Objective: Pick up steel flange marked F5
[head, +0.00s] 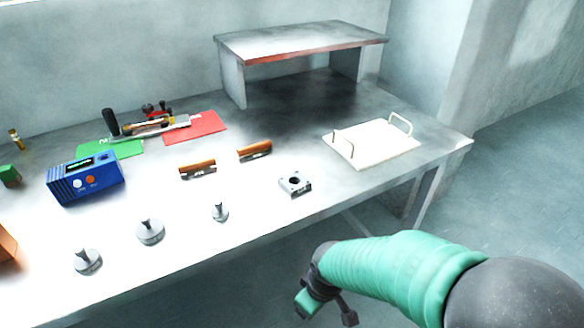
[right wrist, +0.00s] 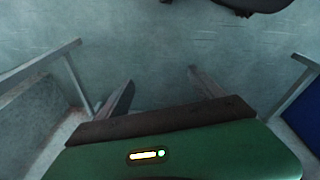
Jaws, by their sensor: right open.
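A square grey steel block with a round hole (head: 295,183), which looks like the flange, lies on the table near its front edge, right of centre. It has a small dark mark on its front that is too small to read. My right gripper (head: 327,308) is in front of the table, below and apart from the block. In the right wrist view my right gripper (right wrist: 158,88) has its two fingers spread, with only floor showing between them. My left gripper is not in view.
Three round metal pieces with stems, one of them (head: 150,232), stand along the table's front edge. Two brown-handled tools (head: 198,170) lie behind. A white tray (head: 372,146) with handles is at right, a raised shelf (head: 300,40) at back, a blue device (head: 86,178) at left.

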